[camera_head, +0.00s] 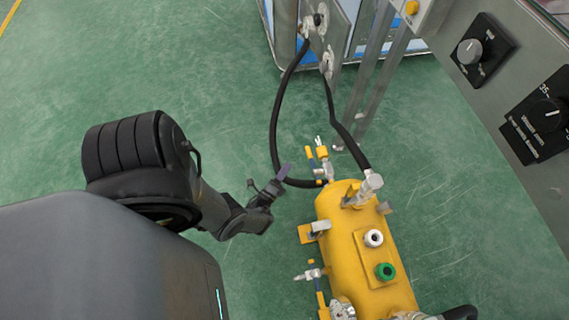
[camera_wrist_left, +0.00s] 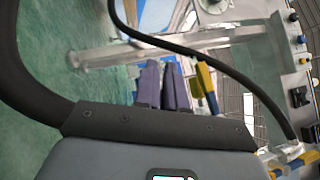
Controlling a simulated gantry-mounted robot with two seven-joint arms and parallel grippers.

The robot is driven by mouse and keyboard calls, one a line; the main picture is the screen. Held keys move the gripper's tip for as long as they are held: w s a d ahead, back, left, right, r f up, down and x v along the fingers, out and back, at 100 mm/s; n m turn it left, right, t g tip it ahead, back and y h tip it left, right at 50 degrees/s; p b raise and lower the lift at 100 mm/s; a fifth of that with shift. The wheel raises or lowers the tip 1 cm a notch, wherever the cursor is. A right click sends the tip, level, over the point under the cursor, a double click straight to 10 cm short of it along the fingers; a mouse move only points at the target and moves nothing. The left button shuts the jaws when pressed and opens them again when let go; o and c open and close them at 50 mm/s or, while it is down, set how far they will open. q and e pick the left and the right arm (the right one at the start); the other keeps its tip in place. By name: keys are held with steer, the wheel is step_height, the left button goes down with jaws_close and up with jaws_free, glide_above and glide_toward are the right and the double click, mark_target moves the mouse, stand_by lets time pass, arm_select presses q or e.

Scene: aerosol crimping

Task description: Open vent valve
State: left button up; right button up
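A yellow tank (camera_head: 365,245) lies right of centre in the head view, with metal fittings and a green-ringed port. A small valve with a yellow handle (camera_head: 322,152) stands at its far end. A similar valve with a yellow-and-blue handle (camera_head: 318,285) is on its near left side. I cannot tell which is the vent valve. My left gripper (camera_head: 283,172) is left of the far-end valve, apart from it. In the left wrist view its purple fingers (camera_wrist_left: 162,85) are close together, nothing seen between them. A yellow-and-blue handle (camera_wrist_left: 207,85) shows right beside them. My right gripper is out of view.
Black hoses (camera_head: 277,110) loop from the metal stand (camera_head: 327,40) down to the tank, close to my left gripper. A grey control panel (camera_head: 490,95) with knobs stands at the right. The green floor (camera_head: 220,75) left of the hoses is clear.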

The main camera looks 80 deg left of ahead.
arm_select(q)
steer(key=o, duration=0.6)
steer(key=a+r+h, duration=0.1)
steer(key=a+r+m+t+h+p, duration=0.1)
steer(key=a+r, duration=0.1)
steer(key=s+a+r+m+t+h+p, duration=0.1)
steer(key=shift+a+r, duration=0.25)
steer(key=shift+a, duration=0.05)
steer(key=shift+c, duration=0.2)
steer(key=s+d+r+m+h+p, duration=0.25)
steer(key=d+r+h+p, duration=0.2)
steer(key=h, duration=0.65)
steer(key=w+b, duration=0.2)
steer(key=w, duration=0.9)
steer(key=shift+w+r+b, duration=0.15)
steer(key=shift+r+b, duration=0.15)
steer(key=shift+b, duration=0.05)
steer(key=shift+d, duration=0.1)
jaws_close()
